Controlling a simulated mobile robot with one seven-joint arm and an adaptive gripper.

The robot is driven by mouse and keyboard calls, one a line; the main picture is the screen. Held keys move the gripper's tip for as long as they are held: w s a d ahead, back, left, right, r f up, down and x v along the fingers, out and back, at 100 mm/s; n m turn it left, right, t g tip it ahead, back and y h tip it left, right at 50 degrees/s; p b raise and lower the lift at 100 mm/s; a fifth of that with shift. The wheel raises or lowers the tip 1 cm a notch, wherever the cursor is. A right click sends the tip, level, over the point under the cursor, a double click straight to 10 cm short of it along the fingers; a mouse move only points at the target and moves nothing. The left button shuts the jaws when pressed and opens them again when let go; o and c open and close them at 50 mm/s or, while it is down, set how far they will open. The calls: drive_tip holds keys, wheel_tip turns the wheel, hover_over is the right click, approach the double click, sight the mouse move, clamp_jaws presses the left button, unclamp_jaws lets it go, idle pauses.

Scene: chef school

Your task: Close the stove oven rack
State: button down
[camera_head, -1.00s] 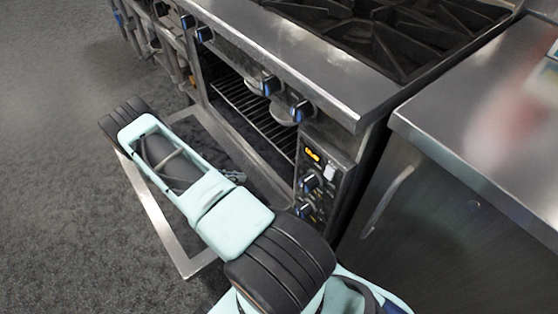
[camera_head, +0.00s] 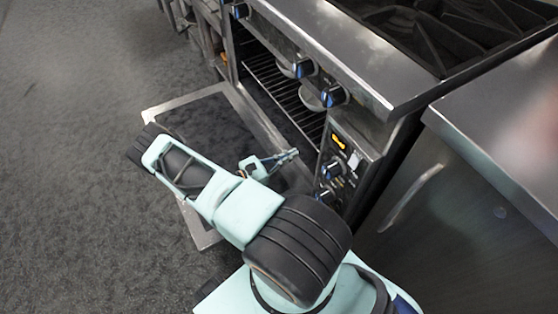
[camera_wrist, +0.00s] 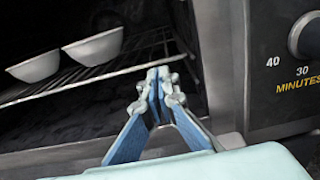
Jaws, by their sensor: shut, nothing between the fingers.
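The oven of the stove (camera_head: 345,45) stands open, its framed door (camera_head: 185,101) folded down towards the floor. The wire oven rack (camera_head: 277,88) lies inside the cavity; how far out it sits is hard to tell. In the wrist view the rack (camera_wrist: 95,76) carries two white bowls (camera_wrist: 92,47) (camera_wrist: 35,67). My gripper (camera_head: 292,154) is at the right part of the oven opening, above the lowered door. In the wrist view my gripper (camera_wrist: 160,76) is shut and empty, its tips overlapping the rack's right end; contact cannot be told.
The control panel (camera_head: 340,160) with knobs is close to the right of my gripper; its minutes dial (camera_wrist: 307,37) shows in the wrist view. A steel cabinet (camera_head: 440,215) with a handle stands at right. Open grey floor (camera_head: 70,200) lies at left.

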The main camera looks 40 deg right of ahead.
sight(312, 144)
drive_tip(key=x, duration=0.6)
drive_tip(key=shift+b, duration=0.3)
drive_tip(key=shift+b+x, duration=0.4)
drive_tip(key=shift+x, duration=0.55)
drive_tip(key=shift+d+r, duration=0.1)
drive_tip(key=shift+d, duration=0.15)
drive_tip(key=shift+w+a, duration=0.15)
drive_tip(key=shift+a, duration=0.25)
drive_tip(key=v, duration=1.4)
drive_tip(key=shift+a+p, duration=0.15)
drive_tip(key=shift+p, duration=0.15)
